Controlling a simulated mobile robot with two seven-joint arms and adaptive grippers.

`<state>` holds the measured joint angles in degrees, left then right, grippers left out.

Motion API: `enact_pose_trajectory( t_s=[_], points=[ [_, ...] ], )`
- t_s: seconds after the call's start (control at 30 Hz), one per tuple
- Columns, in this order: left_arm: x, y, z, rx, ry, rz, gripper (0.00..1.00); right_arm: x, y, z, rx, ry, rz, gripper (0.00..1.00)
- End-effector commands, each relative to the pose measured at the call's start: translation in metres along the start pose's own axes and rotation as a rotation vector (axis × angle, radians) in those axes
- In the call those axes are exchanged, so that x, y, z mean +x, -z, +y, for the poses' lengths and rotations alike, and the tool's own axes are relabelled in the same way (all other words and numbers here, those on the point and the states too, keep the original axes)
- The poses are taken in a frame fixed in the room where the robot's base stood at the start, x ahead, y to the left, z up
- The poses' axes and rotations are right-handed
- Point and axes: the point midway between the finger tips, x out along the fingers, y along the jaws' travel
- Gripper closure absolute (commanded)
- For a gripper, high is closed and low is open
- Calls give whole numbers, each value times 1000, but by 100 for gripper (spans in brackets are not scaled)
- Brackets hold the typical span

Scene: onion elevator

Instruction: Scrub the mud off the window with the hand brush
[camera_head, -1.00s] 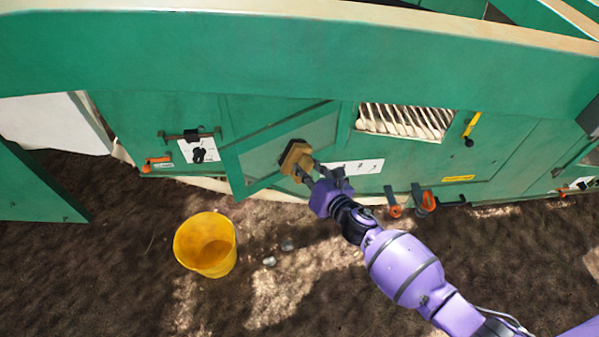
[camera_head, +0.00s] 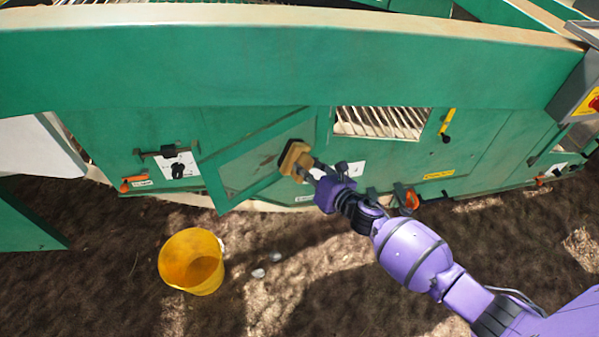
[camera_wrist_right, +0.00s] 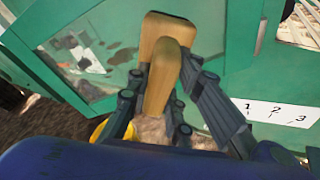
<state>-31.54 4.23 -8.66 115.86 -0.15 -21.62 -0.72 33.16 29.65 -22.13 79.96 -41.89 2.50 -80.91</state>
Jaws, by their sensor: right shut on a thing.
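The hand brush (camera_head: 293,157) has a tan wooden body and handle. My right gripper (camera_head: 318,172) is shut on its handle. In the right wrist view the brush (camera_wrist_right: 163,75) sits between the dark fingers of the gripper (camera_wrist_right: 160,108). The window (camera_head: 243,166) is a tilted pane in a green frame on the machine's side. The brush head is in front of the window's right part; I cannot tell whether it touches. In the right wrist view, dark mud spots show on the window (camera_wrist_right: 92,58), left of the brush. My left gripper is not in view.
A yellow bucket (camera_head: 192,262) stands on the soil below the window. The green machine (camera_head: 280,65) spans the view, with a slatted opening (camera_head: 382,122) right of the window. Small stones (camera_head: 258,273) lie near the bucket.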

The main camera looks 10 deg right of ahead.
Motion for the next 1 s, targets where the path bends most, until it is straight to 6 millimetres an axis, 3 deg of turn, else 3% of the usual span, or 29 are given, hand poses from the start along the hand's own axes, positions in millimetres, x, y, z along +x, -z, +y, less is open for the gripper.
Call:
enact_pose_trajectory(
  t_s=[0.1, 0.33, 0.73, 1.0],
  points=[
    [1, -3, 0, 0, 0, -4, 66, 0, -7, -14, -5, 15, -4, 100],
    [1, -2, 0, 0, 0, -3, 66, -2, -7, -15, -5, 18, -5, 100],
    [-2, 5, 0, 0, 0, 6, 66, -1, 12, 16, -2, 12, 0, 100],
    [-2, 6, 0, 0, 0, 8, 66, 0, 15, 25, -2, 11, -1, 100]
  ],
)
